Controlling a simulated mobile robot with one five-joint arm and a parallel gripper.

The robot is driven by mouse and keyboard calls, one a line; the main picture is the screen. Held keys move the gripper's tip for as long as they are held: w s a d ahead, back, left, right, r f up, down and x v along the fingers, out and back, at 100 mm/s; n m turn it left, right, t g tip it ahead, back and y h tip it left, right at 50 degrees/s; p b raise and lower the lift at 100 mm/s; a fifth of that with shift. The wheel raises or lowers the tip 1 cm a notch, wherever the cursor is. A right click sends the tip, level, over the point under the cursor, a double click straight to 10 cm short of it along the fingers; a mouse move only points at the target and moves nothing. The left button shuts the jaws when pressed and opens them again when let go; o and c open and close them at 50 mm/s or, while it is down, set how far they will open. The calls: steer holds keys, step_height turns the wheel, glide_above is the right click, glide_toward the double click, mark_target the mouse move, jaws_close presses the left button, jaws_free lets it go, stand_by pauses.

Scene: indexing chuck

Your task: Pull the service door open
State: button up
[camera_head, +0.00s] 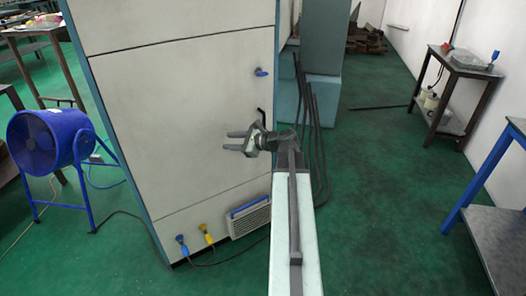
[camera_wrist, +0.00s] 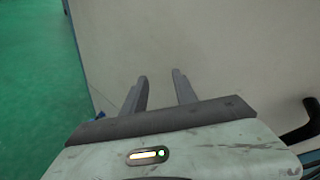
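The service door (camera_head: 185,125) is the large pale panel on the side of the cabinet, and it looks closed. A black handle (camera_head: 261,117) stands out near its right edge, partly hidden by my gripper. A dark bent bar, seemingly the handle (camera_wrist: 299,122), shows at the right edge in the wrist view. My gripper (camera_head: 230,141) is in front of the panel, just below and left of the handle, with its fingers pointing left. In the wrist view, my gripper (camera_wrist: 160,76) has two parted fingers with nothing between them. I cannot tell whether it touches the panel.
A blue fitting (camera_head: 261,72) sits above the handle. A vent (camera_head: 249,217) and blue and yellow plugs are low on the cabinet. A blue fan (camera_head: 45,142) stands left. Dark hoses (camera_head: 318,150) hang right of the cabinet. A blue-legged bench (camera_head: 497,235) is right; green floor between is clear.

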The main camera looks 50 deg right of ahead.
mark_target(264, 125)
steer(key=s+d+m+t+h+b, duration=0.2)
steer(key=s+d+m, duration=0.25)
steer(key=d, duration=0.35)
steer(key=s+d+m+t+h+b, duration=0.25)
steer(key=s+d+m, duration=0.2)
steer(key=d, duration=0.45)
steer(key=w, duration=0.8)
steer(key=shift+w+a, duration=0.1)
steer(key=shift+w, duration=0.1)
jaws_close()
